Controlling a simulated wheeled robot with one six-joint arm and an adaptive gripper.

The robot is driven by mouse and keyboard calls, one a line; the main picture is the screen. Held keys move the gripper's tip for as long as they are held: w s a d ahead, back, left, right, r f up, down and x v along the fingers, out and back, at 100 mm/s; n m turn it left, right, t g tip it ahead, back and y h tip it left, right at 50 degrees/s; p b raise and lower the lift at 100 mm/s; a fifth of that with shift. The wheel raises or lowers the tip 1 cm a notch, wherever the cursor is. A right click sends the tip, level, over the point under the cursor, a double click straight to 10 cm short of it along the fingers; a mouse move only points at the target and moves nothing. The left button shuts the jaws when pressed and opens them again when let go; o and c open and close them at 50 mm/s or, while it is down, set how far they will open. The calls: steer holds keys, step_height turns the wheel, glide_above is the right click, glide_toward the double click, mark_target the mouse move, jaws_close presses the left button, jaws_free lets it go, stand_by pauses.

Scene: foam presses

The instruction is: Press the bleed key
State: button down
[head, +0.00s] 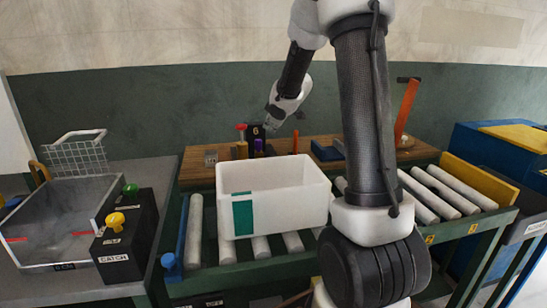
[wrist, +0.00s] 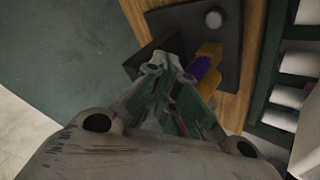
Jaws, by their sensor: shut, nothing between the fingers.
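No readable label in either view marks a bleed key, so I cannot tell which part it is. A small black unit marked 6 (head: 256,131) stands on the wooden bench at the back, with a purple part (head: 258,146) by it. In the wrist view a dark plate (wrist: 222,40) carries a round grey knob (wrist: 214,19). The purple part (wrist: 200,67) and a yellow part (wrist: 210,50) are beside my fingers there. My gripper (wrist: 168,68) is shut and empty, its tips close to the purple part; contact cannot be told. In the head view it hangs just right of the unit.
A white bin (head: 285,205) stands on the roller conveyor in front of the bench. An orange lever (head: 407,108) rises at the right.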

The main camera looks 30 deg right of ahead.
glide_toward(267, 155)
steer(key=shift+w+f, duration=0.25)
steer(key=shift+w, duration=0.5)
steer(key=shift+w+f, duration=0.2)
steer(key=shift+w, duration=0.55)
stand_by(0.3)
steer(key=shift+f, duration=0.4)
steer(key=shift+f, duration=0.55)
stand_by(0.7)
steer(key=shift+r, duration=1)
steer(key=shift+r, duration=0.1)
steer(key=shift+r, duration=2.4)
